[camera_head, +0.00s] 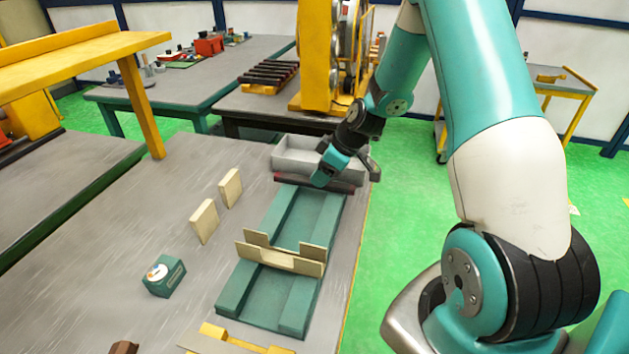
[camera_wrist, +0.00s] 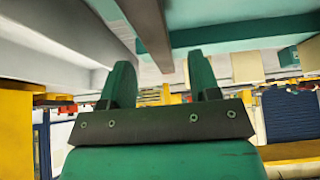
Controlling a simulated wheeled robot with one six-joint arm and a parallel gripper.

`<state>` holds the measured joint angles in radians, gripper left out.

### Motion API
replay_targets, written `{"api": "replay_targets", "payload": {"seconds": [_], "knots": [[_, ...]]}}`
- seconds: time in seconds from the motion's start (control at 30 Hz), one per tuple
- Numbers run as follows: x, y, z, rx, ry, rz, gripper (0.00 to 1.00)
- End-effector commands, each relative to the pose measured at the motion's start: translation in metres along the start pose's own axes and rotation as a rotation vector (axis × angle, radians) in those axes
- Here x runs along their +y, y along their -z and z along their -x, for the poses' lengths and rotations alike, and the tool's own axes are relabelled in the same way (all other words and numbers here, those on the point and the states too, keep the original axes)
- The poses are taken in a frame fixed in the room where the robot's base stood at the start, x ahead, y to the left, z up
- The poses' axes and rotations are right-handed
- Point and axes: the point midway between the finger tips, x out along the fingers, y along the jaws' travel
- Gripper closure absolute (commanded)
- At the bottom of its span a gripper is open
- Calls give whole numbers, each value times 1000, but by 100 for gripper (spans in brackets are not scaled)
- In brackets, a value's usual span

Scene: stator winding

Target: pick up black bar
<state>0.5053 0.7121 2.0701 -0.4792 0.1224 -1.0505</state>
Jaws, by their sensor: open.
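A dark, nearly black bar (camera_head: 290,179) lies across the far end of the green fixture (camera_head: 255,312), in front of a grey tray. My gripper (camera_head: 323,174) is over the right half of this bar and hides part of it. In the wrist view, the two green fingers of my gripper (camera_wrist: 162,78) are spread apart, with a gap between them. A dark bar (camera_wrist: 150,30) shows beyond the fingers, its lower end in line with the gap. I cannot tell whether a finger touches it. More dark bars (camera_head: 270,72) lie in a yellow rack on the back table.
The grey tray (camera_head: 291,163) stands just behind the bar. A cream notched holder (camera_head: 282,258) sits across the fixture. Two cream blocks (camera_head: 204,221) and a small teal box (camera_head: 164,277) stand to the left. A yellow machine (camera_head: 312,60) rises behind. The left tabletop is mostly clear.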

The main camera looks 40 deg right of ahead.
Motion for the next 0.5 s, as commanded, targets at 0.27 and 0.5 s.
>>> {"api": "replay_targets", "payload": {"seconds": [0.27,0.5], "knots": [[1,0,-31,0,1,0,44],[1,0,-32,0,0,0,48]]}}
